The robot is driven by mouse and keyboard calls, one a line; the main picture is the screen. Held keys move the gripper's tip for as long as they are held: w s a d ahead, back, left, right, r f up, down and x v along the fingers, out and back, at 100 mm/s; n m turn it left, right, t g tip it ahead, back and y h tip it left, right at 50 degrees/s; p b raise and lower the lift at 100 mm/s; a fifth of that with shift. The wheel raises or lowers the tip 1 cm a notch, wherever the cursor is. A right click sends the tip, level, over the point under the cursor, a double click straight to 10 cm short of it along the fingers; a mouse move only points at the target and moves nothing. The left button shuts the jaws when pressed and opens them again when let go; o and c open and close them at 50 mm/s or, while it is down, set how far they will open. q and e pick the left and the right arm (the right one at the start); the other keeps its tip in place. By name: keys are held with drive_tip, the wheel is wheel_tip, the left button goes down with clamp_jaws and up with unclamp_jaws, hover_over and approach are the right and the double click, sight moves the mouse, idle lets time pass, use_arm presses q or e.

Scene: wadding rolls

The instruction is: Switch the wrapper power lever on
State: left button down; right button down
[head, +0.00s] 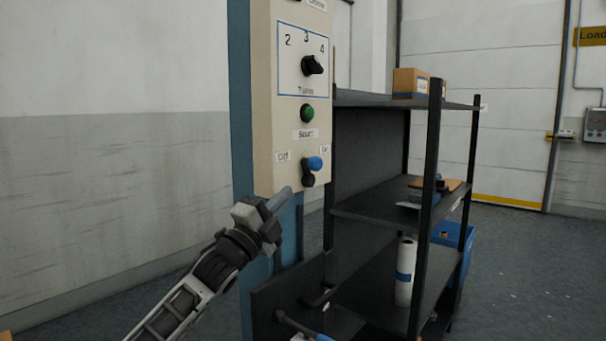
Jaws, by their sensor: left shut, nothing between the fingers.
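The power lever (315,164) has a blue knob on a dark stem, low on the cream control panel (263,100). An "Off" label (283,156) is to its left and an "On" label (325,151) to its right. The knob leans up and to the right, on the "On" side. My left gripper (282,198) is shut and empty, below and left of the lever. Its fingertips appear apart from the knob. My right gripper is not in view.
Above the lever are a green start button (307,113) and a black turns dial (312,65). A dark shelf rack (385,203) stands to the right, with a cardboard box (406,83) on top and a white roll (404,284) low down. A blue bin (450,235) stands behind.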

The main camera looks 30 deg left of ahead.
sight(311, 167)
use_arm(q)
drive_tip(key=p+x, duration=0.1)
drive_tip(key=x, duration=0.6)
drive_tip(key=shift+w+r, duration=0.1)
drive_tip(key=shift+w, duration=0.15)
